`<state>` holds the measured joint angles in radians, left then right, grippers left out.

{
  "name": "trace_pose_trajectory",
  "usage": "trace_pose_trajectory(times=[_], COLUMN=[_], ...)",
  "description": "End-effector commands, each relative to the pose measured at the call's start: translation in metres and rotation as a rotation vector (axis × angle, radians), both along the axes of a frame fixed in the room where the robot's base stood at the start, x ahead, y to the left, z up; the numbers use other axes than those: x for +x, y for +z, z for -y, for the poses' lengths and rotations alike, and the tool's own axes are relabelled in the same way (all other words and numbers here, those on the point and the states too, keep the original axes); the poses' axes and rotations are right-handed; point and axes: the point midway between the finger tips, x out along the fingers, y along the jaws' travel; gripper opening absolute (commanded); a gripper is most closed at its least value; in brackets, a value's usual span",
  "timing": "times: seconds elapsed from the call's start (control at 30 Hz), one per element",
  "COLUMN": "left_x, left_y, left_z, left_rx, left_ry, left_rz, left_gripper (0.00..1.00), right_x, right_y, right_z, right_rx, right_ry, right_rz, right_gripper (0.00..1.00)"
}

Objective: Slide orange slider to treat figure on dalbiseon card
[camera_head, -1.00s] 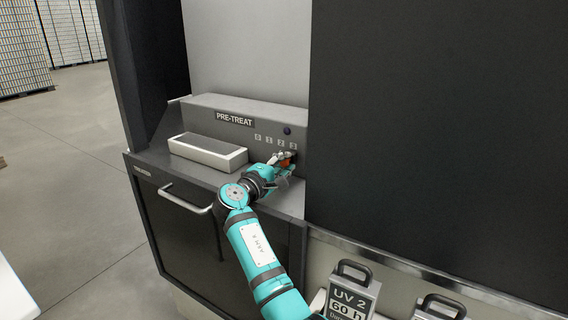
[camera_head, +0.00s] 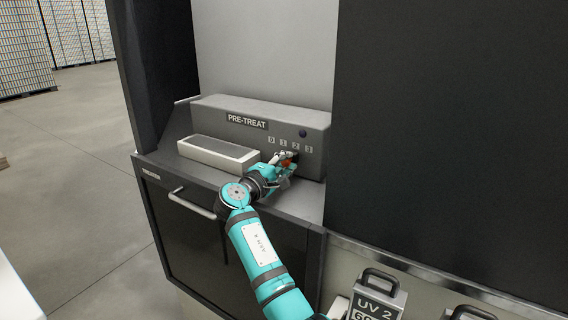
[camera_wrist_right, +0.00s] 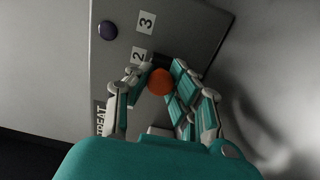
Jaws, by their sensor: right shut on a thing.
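The orange slider (camera_head: 286,163) sits on the front face of the grey PRE-TREAT box (camera_head: 318,140). My right gripper (camera_head: 284,159) is shut on it. In the wrist view the round orange knob (camera_wrist_right: 160,82) shows between the fingers (camera_wrist_right: 152,88), close by the label 2 (camera_wrist_right: 141,56). The label 3 (camera_wrist_right: 146,22) lies farther off. The fingers hide part of the slot and the lower labels in the wrist view. In the head view the labels 0 to 3 show above the hand. No dalbiseon card shows. My left gripper is not in view.
A white-sided block with a grey top (camera_head: 218,150) stands left of the hand on the ledge. A dark panel (camera_head: 450,130) closes the right side. A handled UV 2 sign (camera_head: 376,303) stands at lower right. Open floor lies to the left.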

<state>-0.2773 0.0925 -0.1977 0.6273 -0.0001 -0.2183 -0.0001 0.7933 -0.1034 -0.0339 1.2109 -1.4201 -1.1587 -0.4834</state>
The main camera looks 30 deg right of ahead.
Motion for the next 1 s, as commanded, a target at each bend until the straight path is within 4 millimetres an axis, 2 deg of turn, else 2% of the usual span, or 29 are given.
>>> trace_pose_trajectory(times=[0.03, 0.23, 0.4, 0.5, 0.57, 0.67, 1.0], left_x=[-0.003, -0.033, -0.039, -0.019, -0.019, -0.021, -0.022], left_y=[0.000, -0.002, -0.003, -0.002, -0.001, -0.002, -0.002], left_z=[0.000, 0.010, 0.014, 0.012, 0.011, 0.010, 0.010], left_rx=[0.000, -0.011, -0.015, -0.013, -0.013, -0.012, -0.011], left_ry=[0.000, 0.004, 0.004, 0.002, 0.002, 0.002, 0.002], left_rz=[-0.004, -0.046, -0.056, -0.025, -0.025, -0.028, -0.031], left_gripper=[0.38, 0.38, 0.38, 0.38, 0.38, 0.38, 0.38], right_x=[0.000, 0.000, 0.000, -0.001, -0.002, -0.008, -0.043], right_y=[-0.001, -0.001, -0.001, -0.001, -0.001, -0.002, -0.003], right_z=[0.001, 0.001, 0.001, -0.001, -0.004, -0.015, -0.076], right_rx=[0.003, 0.003, 0.003, 0.003, 0.004, 0.004, 0.006], right_ry=[-0.003, -0.002, -0.001, -0.001, 0.000, 0.002, 0.002], right_rz=[0.001, 0.001, 0.002, 0.002, 0.002, 0.001, 0.000], right_gripper=[0.22, 0.47, 0.47, 0.47, 0.47, 0.47, 0.47])
